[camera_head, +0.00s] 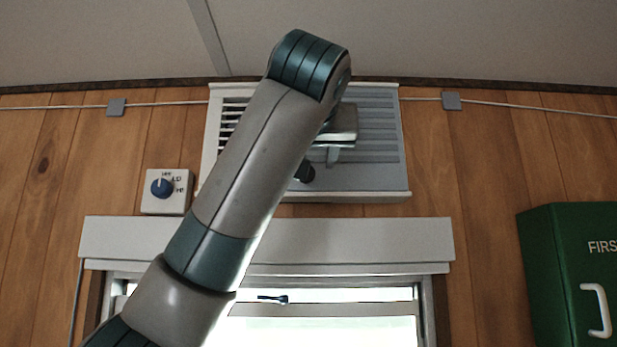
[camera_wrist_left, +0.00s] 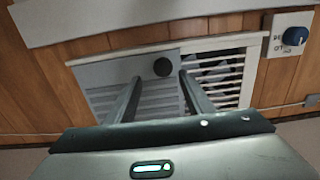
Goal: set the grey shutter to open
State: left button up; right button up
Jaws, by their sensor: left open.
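The grey shutter (camera_head: 375,130) is a slatted panel over the right part of a white wall vent in the head view; dark open louvres (camera_head: 232,112) show at the left. In the wrist view, which is turned over, the shutter (camera_wrist_left: 103,75) is at left and the open louvres (camera_wrist_left: 222,70) at right. A round black knob (camera_wrist_left: 163,67) sits near the shutter's edge and also shows in the head view (camera_head: 306,172). My left gripper (camera_wrist_left: 160,77) is open, its fingers on either side of the knob in the picture; contact cannot be told. My arm hides the vent's middle.
A dial box with a blue knob (camera_head: 162,187) is on the wall left of the vent. A window with a pale top box (camera_head: 350,240) is below. A green first-aid cabinet (camera_head: 545,270) is at lower right. A cable (camera_head: 510,106) runs along the wall top.

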pick_arm(q)
jog(key=s+b, duration=0.4)
jog(key=s, duration=0.7)
jog(key=shift+s, duration=0.15)
jog(key=shift+d, duration=0.1)
